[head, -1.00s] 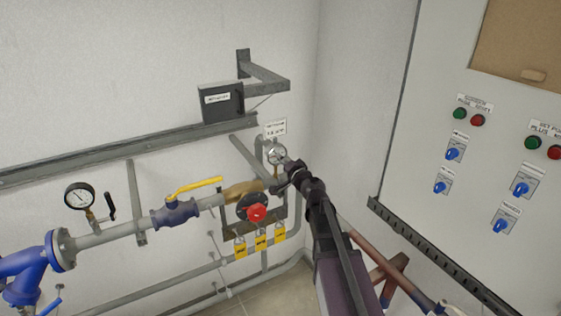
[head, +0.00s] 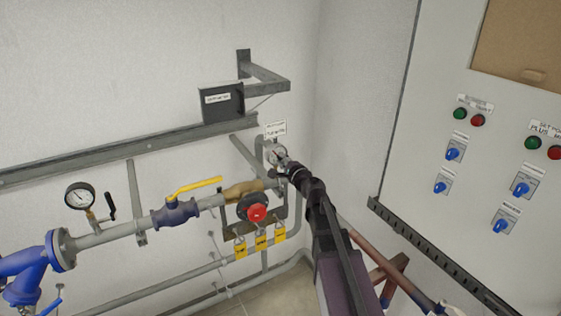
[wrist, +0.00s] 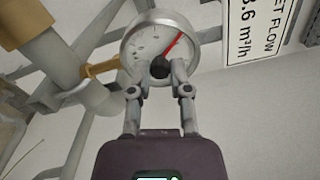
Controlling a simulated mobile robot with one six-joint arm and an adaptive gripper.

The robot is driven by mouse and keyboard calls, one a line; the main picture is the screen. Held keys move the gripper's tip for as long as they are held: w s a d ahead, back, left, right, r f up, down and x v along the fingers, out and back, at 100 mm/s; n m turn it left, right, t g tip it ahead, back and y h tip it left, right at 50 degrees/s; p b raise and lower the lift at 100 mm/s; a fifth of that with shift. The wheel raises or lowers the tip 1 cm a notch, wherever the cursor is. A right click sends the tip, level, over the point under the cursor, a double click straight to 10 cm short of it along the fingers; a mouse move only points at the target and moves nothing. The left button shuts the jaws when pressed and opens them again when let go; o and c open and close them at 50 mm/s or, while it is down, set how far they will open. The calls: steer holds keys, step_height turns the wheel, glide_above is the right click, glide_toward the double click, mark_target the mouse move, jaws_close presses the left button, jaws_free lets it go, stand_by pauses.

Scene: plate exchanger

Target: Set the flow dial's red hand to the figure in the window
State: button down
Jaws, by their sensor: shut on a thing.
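The flow dial (wrist: 150,32) is a round, pale-faced gauge with a silver rim, high in the wrist view. In the head view the dial (head: 275,152) is on the pipework near the corner. Its red hand (wrist: 174,44) points up and right in the wrist view. A dark knob (wrist: 159,67) is at the lower part of the face. My gripper (wrist: 163,72) is shut on this knob, and its fingers hide part of the lower face. A white sign (wrist: 254,30), cut off by the picture edge, shows "ET FLOW" and what looks like "3.6 m³/h".
A brass fitting (head: 243,190), a red handwheel (head: 257,213) and yellow tags (head: 261,241) are close to the dial. A yellow lever valve (head: 193,187) is to the left. A dark box (head: 222,101) hangs above. A control cabinet (head: 430,130) stands at the right.

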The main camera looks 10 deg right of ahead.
stand_by(0.4)
steer(key=c, duration=0.6)
jaws_free()
steer(key=shift+o, duration=0.2)
steer(key=shift+s, duration=0.1)
steer(key=v, duration=1.1)
steer(key=shift+s, duration=0.35)
steer(key=shift+d, duration=0.15)
